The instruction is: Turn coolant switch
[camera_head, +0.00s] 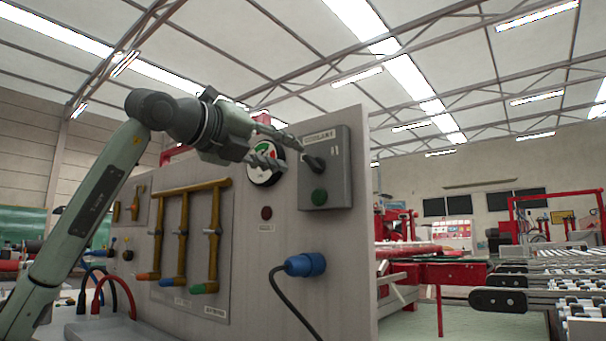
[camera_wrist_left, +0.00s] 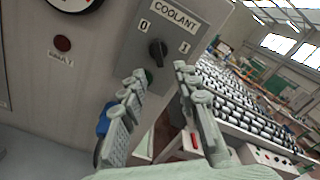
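The coolant switch is a black rotary knob (camera_wrist_left: 157,52) on a grey box (camera_head: 339,180) labelled COOLANT, with marks 0 and 1 beside it. In the head view the knob (camera_head: 314,162) sits just right of the fingertips. My left gripper (camera_head: 292,159) is raised in front of the panel. In the left wrist view its two fingers (camera_wrist_left: 161,72) are spread apart and empty, with the knob beyond the gap between their tips. I see no contact with the knob. Which mark the knob points at is hard to tell. My right gripper is not in view.
A green button (camera_head: 319,197) sits below the knob; in the wrist view the left finger partly covers it. A gauge (camera_head: 265,163), a dark red button (camera_head: 266,213) and a blue plug (camera_head: 305,265) with a cable are on the panel. A roller conveyor (camera_head: 550,280) stands right.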

